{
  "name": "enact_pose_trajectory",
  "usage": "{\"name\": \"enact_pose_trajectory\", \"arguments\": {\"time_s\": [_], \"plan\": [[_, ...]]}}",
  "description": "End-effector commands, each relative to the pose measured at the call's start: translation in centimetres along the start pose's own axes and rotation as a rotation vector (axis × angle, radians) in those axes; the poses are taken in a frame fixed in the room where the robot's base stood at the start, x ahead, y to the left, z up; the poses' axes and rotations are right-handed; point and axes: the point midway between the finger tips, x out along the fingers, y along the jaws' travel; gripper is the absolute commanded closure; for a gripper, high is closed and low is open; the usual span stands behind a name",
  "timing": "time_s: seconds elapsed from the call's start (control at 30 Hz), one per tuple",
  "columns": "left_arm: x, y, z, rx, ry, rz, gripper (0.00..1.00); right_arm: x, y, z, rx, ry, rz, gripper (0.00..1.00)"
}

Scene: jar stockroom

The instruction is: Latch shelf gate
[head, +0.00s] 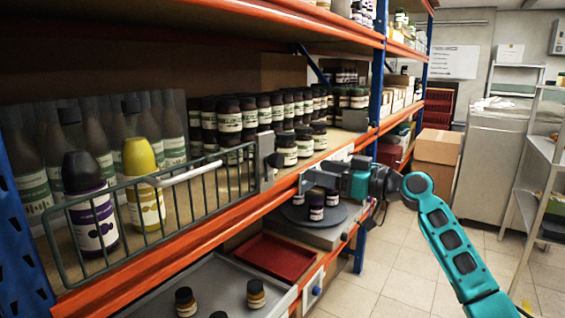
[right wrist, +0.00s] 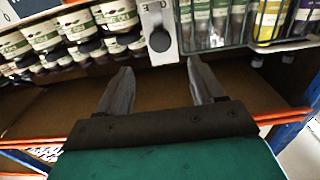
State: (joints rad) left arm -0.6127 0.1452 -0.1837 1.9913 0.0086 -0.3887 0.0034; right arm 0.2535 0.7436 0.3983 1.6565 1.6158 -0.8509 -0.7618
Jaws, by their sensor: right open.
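The shelf gate (head: 215,187) is a grey wire frame with a pale handle bar (head: 190,173), standing along the shelf's front edge. Its right end is at a grey latch plate (head: 266,150) with a dark knob (head: 275,160). In the right wrist view the plate (right wrist: 152,18) and the round knob (right wrist: 160,41) show ahead of my fingers, and the gate's wires (right wrist: 228,47) lie to the right. My right gripper (head: 304,181) is open and empty, just right of the latch and apart from it. It also shows in the right wrist view (right wrist: 158,70). My left gripper is out of view.
Bottles (head: 92,215) stand behind the gate, and rows of jars (head: 285,150) stand right of it. The orange shelf beam (head: 170,252) runs below. A lower shelf holds a red tray (head: 275,257) and a grey turntable (head: 340,216). The tiled floor (head: 390,275) is clear.

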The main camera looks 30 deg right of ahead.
Motion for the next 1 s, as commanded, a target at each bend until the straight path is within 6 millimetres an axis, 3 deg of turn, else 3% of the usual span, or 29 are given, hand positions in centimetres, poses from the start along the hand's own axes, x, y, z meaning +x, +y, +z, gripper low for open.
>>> {"name": "enact_pose_trajectory", "arguments": {"time_s": [0.3, 0.5, 0.7, 1.0], "plan": [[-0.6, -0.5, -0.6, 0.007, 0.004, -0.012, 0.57, 6.4, 0.0, -0.3, 0.002, 0.002, 0.0, 0.33], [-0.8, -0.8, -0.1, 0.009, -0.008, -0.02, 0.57, 9.5, 0.0, -0.2, 0.003, 0.001, 0.001, 0.33], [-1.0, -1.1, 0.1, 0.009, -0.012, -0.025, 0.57, 11.0, 0.0, 0.0, 0.001, -0.001, 0.002, 0.33], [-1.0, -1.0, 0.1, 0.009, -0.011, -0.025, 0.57, 11.2, 0.0, 0.0, 0.0, -0.001, 0.002, 0.33]]}}
